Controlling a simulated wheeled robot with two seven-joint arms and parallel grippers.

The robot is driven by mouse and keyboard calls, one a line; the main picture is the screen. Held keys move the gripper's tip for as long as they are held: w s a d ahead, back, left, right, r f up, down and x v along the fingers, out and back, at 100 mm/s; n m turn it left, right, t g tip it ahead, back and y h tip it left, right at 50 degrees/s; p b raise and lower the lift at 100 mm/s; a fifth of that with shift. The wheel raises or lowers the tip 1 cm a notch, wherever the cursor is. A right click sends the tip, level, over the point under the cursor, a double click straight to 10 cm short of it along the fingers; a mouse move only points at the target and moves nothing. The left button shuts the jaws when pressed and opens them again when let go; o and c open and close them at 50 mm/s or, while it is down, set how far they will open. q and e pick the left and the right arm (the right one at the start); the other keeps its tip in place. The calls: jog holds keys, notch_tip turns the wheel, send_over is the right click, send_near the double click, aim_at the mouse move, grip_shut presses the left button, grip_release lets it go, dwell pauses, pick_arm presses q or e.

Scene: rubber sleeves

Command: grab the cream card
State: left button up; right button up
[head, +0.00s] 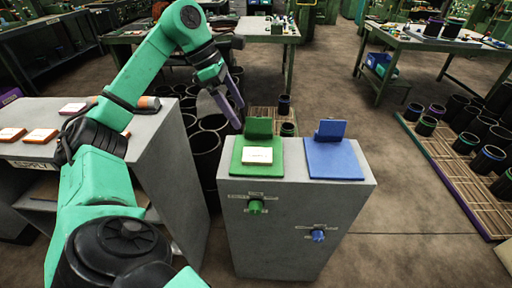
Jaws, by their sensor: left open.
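The cream card (257,156) lies flat on the green plate (238,171), which sits on the left part of a grey pedestal top. A green upright block (259,127) stands behind the card. My left gripper (237,114) is above and behind the green plate, to its left, pointing down and right. It is open, with nothing seen between its fingers, and is apart from the card. My right gripper is not in view.
A blue plate (333,162) with an upright block is right of the green one. Green (256,207) and blue (318,236) knobs stick out of the pedestal's front. A grey counter (165,135) at left holds several orange-edged cards (41,135). Black sleeves (206,150) stand behind.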

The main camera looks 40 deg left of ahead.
pick_arm(q)
jog(key=a, duration=0.1)
jog(key=b, duration=0.3)
send_near(257, 154)
jog(key=x, duration=0.7)
jog(key=shift+f, duration=0.1)
jog(key=shift+w+d+f, duration=0.15)
jog(key=shift+f, duration=0.25)
jog(key=c, duration=1.3)
jog(key=shift+o, duration=0.2)
jog(key=shift+r, duration=0.15)
